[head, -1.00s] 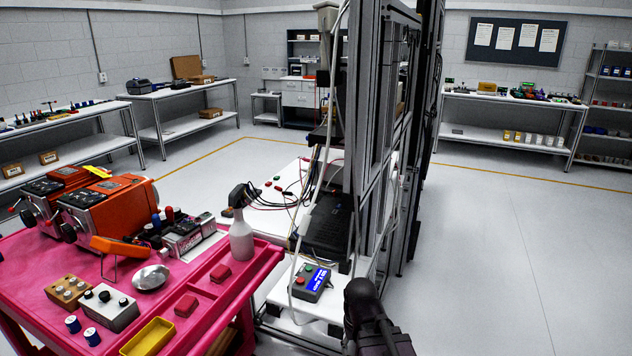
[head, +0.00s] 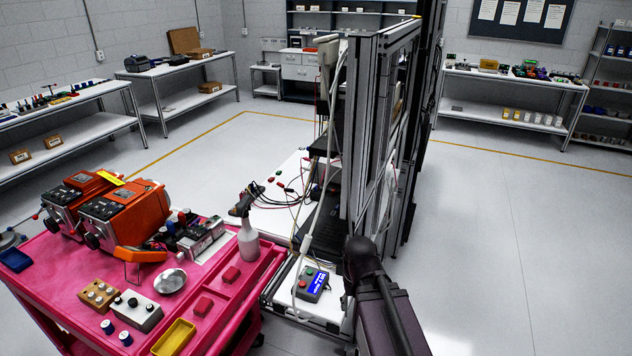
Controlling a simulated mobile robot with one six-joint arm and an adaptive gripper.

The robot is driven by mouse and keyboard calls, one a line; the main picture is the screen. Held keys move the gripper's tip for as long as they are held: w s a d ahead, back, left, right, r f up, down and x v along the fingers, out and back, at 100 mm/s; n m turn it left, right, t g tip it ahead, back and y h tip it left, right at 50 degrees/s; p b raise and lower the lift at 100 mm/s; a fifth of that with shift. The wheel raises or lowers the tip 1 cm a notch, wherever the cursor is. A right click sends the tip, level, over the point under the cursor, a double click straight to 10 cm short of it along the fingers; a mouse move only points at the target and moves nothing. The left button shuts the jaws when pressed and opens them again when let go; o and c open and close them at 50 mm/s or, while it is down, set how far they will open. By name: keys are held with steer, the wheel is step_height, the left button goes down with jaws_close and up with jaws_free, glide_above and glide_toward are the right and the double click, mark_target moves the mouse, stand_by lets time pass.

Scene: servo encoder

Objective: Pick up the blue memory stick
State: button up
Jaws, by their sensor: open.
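I cannot make out a blue memory stick in the head view; it is too small to tell or hidden. The pink cart (head: 72,290) at the lower left bears many small items, among them two small blue-and-white pieces (head: 107,327) near its front edge. My dark arm rises from the bottom centre, in front of the metal frame. My gripper's fingers do not show.
A tall metal frame (head: 385,135) stands at the centre, with a white shelf and a button box with a blue display (head: 312,284). A spray bottle (head: 248,240) stands on the cart's right side. Workbenches line the walls. The floor (head: 500,250) at right is clear.

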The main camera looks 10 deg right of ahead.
step_height(320, 180, up, 6)
steer(key=p, duration=0.4)
steer(key=shift+f, duration=0.1)
steer(key=shift+s, duration=0.1)
